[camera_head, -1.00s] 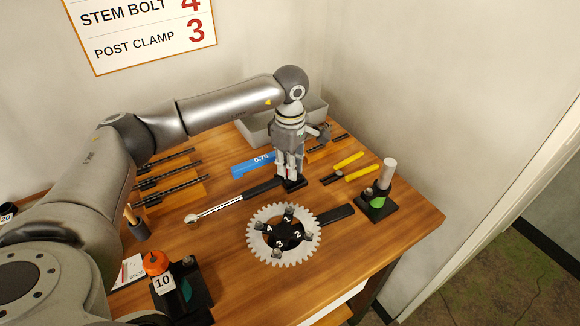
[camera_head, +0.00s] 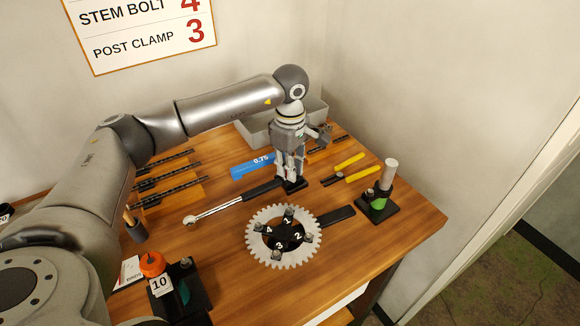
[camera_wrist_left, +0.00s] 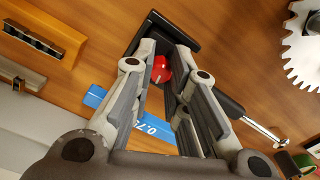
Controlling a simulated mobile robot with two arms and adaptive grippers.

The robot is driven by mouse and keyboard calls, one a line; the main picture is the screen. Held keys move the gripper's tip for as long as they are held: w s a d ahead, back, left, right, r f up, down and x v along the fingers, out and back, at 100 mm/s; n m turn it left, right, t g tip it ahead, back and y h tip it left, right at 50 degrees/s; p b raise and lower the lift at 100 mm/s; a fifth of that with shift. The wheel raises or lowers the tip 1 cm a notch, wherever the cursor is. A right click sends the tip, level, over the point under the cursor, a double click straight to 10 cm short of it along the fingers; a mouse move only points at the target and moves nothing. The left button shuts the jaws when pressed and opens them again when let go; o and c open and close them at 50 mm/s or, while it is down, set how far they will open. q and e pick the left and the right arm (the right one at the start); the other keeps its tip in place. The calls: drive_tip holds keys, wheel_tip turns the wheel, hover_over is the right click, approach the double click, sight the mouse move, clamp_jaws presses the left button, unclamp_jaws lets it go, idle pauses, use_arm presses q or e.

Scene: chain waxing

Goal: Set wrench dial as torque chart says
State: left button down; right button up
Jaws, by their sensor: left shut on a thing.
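The torque wrench (camera_head: 225,204) lies on the wooden bench, its silver shaft toward the left and its black handle toward my left gripper (camera_head: 290,177). In the left wrist view a red dial (camera_wrist_left: 162,69) at the handle end shows between my left fingertips, which are shut on it. A black holder (camera_wrist_left: 186,32) surrounds that end. My right gripper is out of view.
A toothed chainring (camera_head: 258,253) with numbered bolts lies in front of the wrench. A blue 0.75 gauge (camera_head: 253,166), yellow-handled pliers (camera_head: 357,174) and a grey bin (camera_head: 254,131) are nearby. A black stand (camera_head: 377,207) is at right, an orange-capped bottle (camera_head: 152,264) at front left.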

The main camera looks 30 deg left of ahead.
use_arm(q)
drive_tip(key=shift+m+b, duration=0.35)
drive_tip(key=shift+m, duration=0.05)
idle(1.8)
drive_tip(key=c, duration=1.4)
unclamp_jaws()
drive_tip(key=shift+o, duration=0.2)
wheel_tip(320, 180, up, 12)
drive_tip(key=shift+s+d+f, duration=0.1)
